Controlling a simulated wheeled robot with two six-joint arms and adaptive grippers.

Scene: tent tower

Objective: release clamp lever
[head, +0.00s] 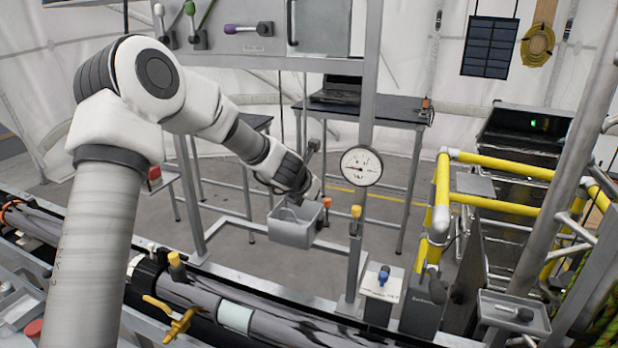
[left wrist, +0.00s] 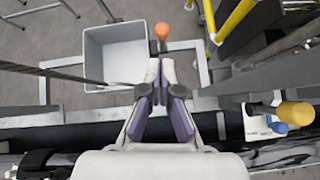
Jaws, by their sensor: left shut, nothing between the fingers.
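I cannot tell for sure which handle is the clamp lever. An orange-knobbed lever (head: 327,203) stands beside a grey open bin (head: 291,236); the knob also shows in the left wrist view (left wrist: 162,32), just beyond my fingertips and apart from them. My left gripper (left wrist: 165,68) is shut and empty, beside the bin's right edge in the wrist view. In the head view my left gripper (head: 312,190) is above the bin, its fingers mostly hidden. My right gripper is not in view.
A black pipe (head: 280,325) with a yellow valve handle (head: 178,320) runs along the front. A round gauge (head: 361,166) hangs on an upright post. Yellow rails (head: 500,159) stand at right. A small blue-knobbed switch (head: 384,275) is near the pipe.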

